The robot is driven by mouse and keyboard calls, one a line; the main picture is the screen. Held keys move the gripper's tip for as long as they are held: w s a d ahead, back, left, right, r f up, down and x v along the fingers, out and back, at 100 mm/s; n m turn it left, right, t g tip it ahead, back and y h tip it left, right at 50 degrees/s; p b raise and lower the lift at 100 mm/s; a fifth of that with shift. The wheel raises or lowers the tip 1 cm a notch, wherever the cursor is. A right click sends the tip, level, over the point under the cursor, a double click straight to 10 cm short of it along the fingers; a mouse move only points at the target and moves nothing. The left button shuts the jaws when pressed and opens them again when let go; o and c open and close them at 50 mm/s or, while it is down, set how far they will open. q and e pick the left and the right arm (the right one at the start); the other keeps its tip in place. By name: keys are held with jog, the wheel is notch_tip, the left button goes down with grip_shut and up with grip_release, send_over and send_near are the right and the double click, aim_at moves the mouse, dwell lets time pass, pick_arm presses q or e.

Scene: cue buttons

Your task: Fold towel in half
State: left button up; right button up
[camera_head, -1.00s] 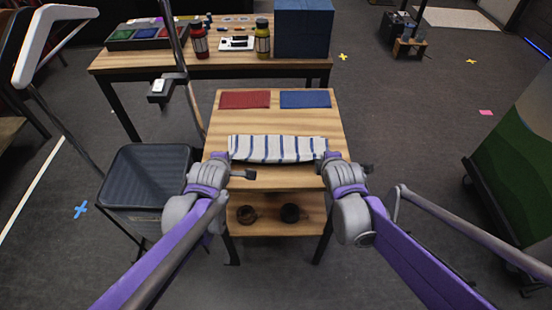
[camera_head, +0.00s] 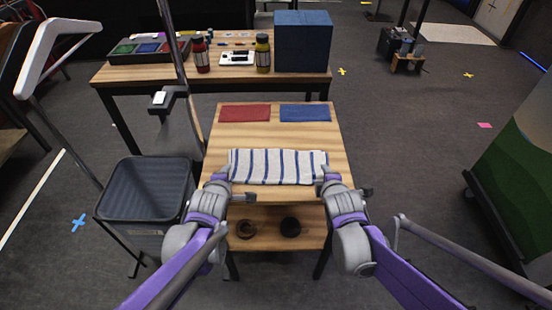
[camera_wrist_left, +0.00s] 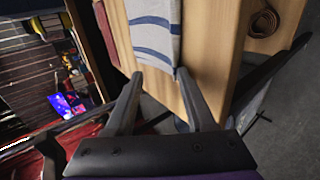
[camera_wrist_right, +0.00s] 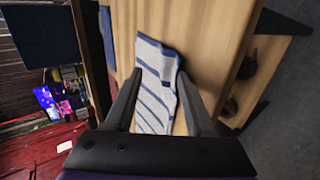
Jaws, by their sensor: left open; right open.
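The towel (camera_head: 278,167) is white with blue stripes. It lies as a narrow band across the front half of the small wooden table. My left gripper (camera_head: 233,184) is at its left front corner, and my right gripper (camera_head: 345,181) is at its right front corner. In the left wrist view the towel's end (camera_wrist_left: 157,35) reaches toward the gap between the spread fingers. In the right wrist view the towel (camera_wrist_right: 155,85) runs into the gap between the open fingers. Neither gripper is closed on it. The towel's layers cannot be told clearly.
A red mat (camera_head: 245,112) and a blue mat (camera_head: 305,112) lie at the table's back. A lower shelf (camera_head: 268,232) holds two dark round things. A dark bin (camera_head: 148,195) stands at the left. A long table (camera_head: 140,73) behind carries bottles and a blue box (camera_head: 303,40).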

pick_arm(q)
jog(key=s+r, duration=0.6)
jog(key=r, duration=0.3)
pick_arm(e)
jog(key=s+r, duration=0.6)
jog(key=r, duration=0.3)
pick_arm(q)
jog(key=shift+s, duration=0.1)
pick_arm(e)
jog(key=shift+s, duration=0.1)
